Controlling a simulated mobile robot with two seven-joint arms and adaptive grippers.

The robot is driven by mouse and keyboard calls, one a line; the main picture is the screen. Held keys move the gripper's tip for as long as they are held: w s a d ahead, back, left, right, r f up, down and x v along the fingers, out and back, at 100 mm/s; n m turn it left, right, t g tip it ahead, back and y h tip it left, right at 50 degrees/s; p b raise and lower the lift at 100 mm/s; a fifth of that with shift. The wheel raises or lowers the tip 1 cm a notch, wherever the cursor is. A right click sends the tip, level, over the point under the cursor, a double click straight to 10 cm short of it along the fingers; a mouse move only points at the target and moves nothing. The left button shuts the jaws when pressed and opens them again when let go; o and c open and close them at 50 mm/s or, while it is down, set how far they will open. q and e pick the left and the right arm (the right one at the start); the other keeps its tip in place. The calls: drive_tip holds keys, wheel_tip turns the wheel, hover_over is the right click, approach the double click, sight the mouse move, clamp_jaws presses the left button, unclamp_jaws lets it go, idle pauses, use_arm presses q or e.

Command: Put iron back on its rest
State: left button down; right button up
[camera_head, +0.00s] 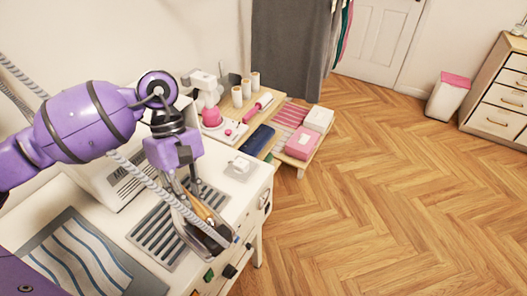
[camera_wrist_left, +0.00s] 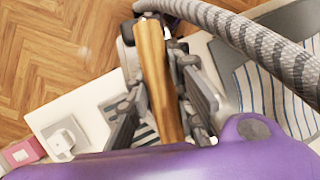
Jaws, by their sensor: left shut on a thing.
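My left gripper (camera_head: 199,205) is shut on the wooden handle of the iron (camera_head: 203,212). The handle (camera_wrist_left: 154,75) runs between the two fingers in the left wrist view. The iron's metal body is mostly hidden by the gripper and the grey ribbed hose. The rest, a grey slatted plate (camera_head: 160,236), lies on the white table top. The iron is over the right part of the rest in the head view; I cannot tell whether it touches it. The rest's stripes (camera_wrist_left: 145,133) show partly behind the fingers in the left wrist view. My right gripper is not in view.
A striped grey cloth (camera_head: 75,258) lies left of the rest. A white machine (camera_head: 110,185) stands behind it. A small white block (camera_head: 240,166) sits on the table's right corner. The ribbed hose (camera_head: 135,170) crosses the table. A low shelf with pink boxes (camera_head: 302,142) stands beyond.

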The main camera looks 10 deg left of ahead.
use_arm(q)
drive_tip(key=s+a+r+n+t, duration=0.2)
drive_tip(key=a+r+n+t, duration=0.1)
drive_tip(key=n, duration=0.7)
drive_tip(key=s+a+r+n+t+h, duration=0.1)
drive_tip(key=s+a+r+n+t, duration=0.1)
drive_tip(key=r+n, duration=0.4)
drive_tip(key=s+n+t, duration=0.1)
drive_tip(key=n+t, duration=0.1)
drive_tip(key=n, duration=0.2)
drive_tip(key=shift+a+r+t+h, duration=0.25)
drive_tip(key=shift+a+t+h, duration=0.05)
drive_tip(key=shift+a+t, duration=0.1)
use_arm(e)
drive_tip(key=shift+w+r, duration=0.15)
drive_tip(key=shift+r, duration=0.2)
